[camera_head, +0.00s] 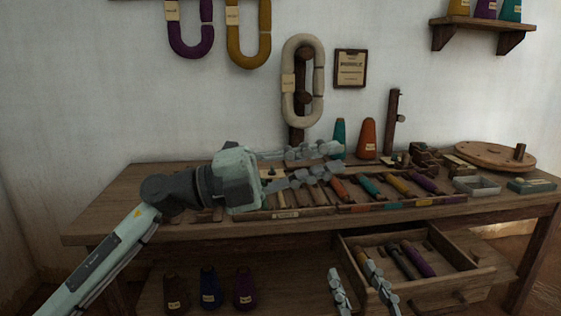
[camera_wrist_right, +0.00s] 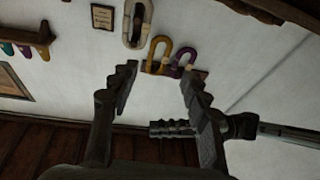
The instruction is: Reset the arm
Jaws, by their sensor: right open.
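My left arm comes in from the left over the table, and my left gripper (camera_head: 338,160) points right, above the row of tools and bobbins. Its two fingers are apart, with nothing seen between them. My right gripper (camera_head: 355,274) shows at the bottom edge, in front of the open drawer. Its fingers are apart and empty. In the right wrist view the right gripper's fingers (camera_wrist_right: 160,75) are spread, with the wall and hanging yarn hanks beyond. Most of my right arm is out of view.
The wooden table (camera_head: 110,212) holds a row of coloured bobbins (camera_head: 368,184), cones (camera_head: 367,138) and a round wooden board (camera_head: 495,156). An open drawer (camera_head: 478,275) juts out below. Yarn hanks (camera_head: 303,80) hang on the wall.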

